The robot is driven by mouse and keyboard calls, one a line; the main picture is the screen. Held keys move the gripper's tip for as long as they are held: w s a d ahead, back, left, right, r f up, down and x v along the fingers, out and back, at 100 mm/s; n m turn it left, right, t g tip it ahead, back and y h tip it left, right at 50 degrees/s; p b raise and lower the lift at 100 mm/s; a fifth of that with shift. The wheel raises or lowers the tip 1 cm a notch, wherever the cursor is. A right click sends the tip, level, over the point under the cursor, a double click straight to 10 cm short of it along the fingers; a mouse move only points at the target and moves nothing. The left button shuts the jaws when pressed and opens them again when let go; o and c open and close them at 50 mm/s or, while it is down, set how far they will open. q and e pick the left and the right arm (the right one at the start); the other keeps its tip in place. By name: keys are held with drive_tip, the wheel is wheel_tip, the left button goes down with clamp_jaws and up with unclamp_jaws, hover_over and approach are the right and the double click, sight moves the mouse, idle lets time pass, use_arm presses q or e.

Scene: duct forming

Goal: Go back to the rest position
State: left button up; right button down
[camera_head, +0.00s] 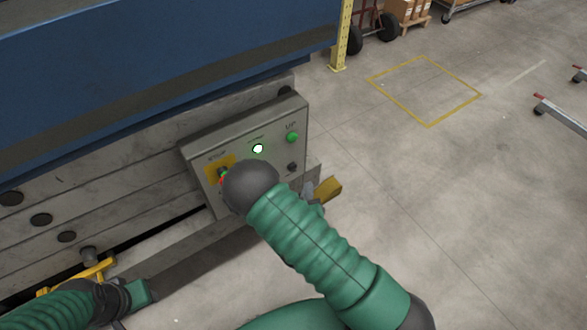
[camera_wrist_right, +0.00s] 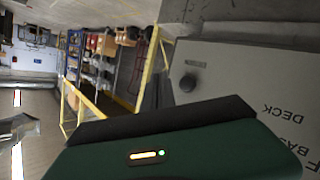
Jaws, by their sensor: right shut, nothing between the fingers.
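My right arm comes in from the lower right in the head view, and its dark rounded joint lies in front of the grey control panel (camera_head: 272,124). My right gripper (camera_wrist_right: 165,120) shows in the right wrist view as a green body with a dark edge, shut and empty. In the head view its fingers are hidden behind the arm. My left arm lies at the lower left of the head view, and its dark end (camera_head: 112,297) is near the machine's lower edge. The left fingers cannot be made out.
A yellow post (camera_head: 341,40) rises at the back. Open concrete floor (camera_head: 450,200) is on the right.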

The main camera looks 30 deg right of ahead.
idle(0.4)
drive_tip(key=a+r+g+y, duration=0.3)
drive_tip(key=a+g+y, duration=0.1)
drive_tip(key=a+y, duration=0.4)
drive_tip(key=s+a+r+n+g+y, duration=0.1)
drive_tip(key=s+a+r+n+g, duration=0.2)
drive_tip(key=s+r, duration=0.8)
wheel_tip(320, 180, up, 18)
drive_tip(key=s+g+p, duration=0.1)
drive_tip(key=s+p, duration=0.1)
drive_tip(key=p, duration=1.8)
drive_tip(key=shift+s+r+m+g, duration=0.2)
drive_tip(key=shift+s+m+g, duration=0.05)
drive_tip(key=shift+m+g, duration=0.15)
drive_tip(key=shift+d, duration=0.1)
